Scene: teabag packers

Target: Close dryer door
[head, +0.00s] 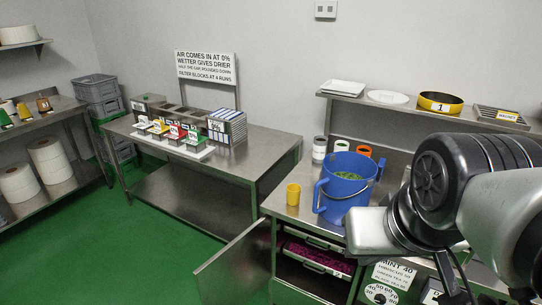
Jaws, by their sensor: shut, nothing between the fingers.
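The dryer is a metal cabinet under the right counter. Its door (236,266) is a flat grey metal panel that stands swung wide open to the left. Inside the opening are wire-handled trays, one above another. A lower tray (318,262) holds magenta material. My arm crosses the right side, over the counter and in front of part of the dryer front. Its silver end part is near the blue bucket (345,188), right of the open door and apart from it. My gripper's fingers are not visible.
A sign and dial (380,293) are right of the dryer opening. A steel table (255,165) with boxes stands behind the door. Green floor (170,260) is clear left of it.

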